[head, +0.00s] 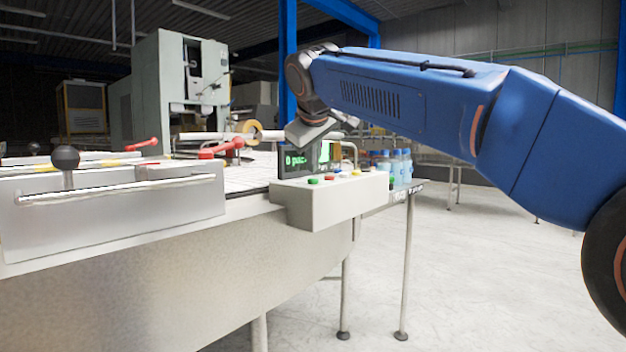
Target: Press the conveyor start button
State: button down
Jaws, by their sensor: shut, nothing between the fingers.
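The control box (322,205) is a light grey housing at the right end of the machine. Its sloped top carries a row of small coloured buttons, with a green button (313,181) at the left end and red, blue and yellow ones to its right. No label is readable, so I cannot tell which is the start button. A dark display with green text (297,160) stands behind the buttons. My gripper (311,131) hangs above the display and buttons, apart from the buttons. It is shut and empty; its fingertips are hard to make out.
The machine's grey front panel (120,215) has a long bar handle and a black ball knob (65,157). Red levers (228,146) stand behind it. Several blue-capped bottles (398,168) stand right of the control box. The floor at the right is clear.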

aim_at(314, 180)
jog(key=shift+r, duration=0.2)
jog(key=shift+r, duration=2.45)
jog(key=s+d+f+m+g, duration=0.1)
jog(key=s+d+f+m, duration=0.1)
jog(key=s+d+f, duration=0.65)
jog(key=s+d+f+m+g, duration=0.1)
jog(key=s+d+f+m, duration=0.1)
jog(key=s+d+f, duration=0.65)
jog(key=s+d+f+m, duration=0.2)
jog(key=s+d+f, duration=0.3)
jog(key=s+f, duration=0.2)
jog(key=s+d+f+m+g, duration=0.1)
jog(key=s+d+f, duration=0.4)
jog(key=f, duration=0.7)
jog(key=s+d+f+m+g, duration=0.1)
jog(key=s+d+f+m, duration=0.1)
jog(key=s+d+f, duration=0.3)
jog(key=s+f, duration=0.4)
jog(key=f, duration=0.1)
jog(key=shift+d+m+h, duration=0.15)
jog(key=shift+m+h, duration=0.15)
jog(key=shift+w, duration=0.1)
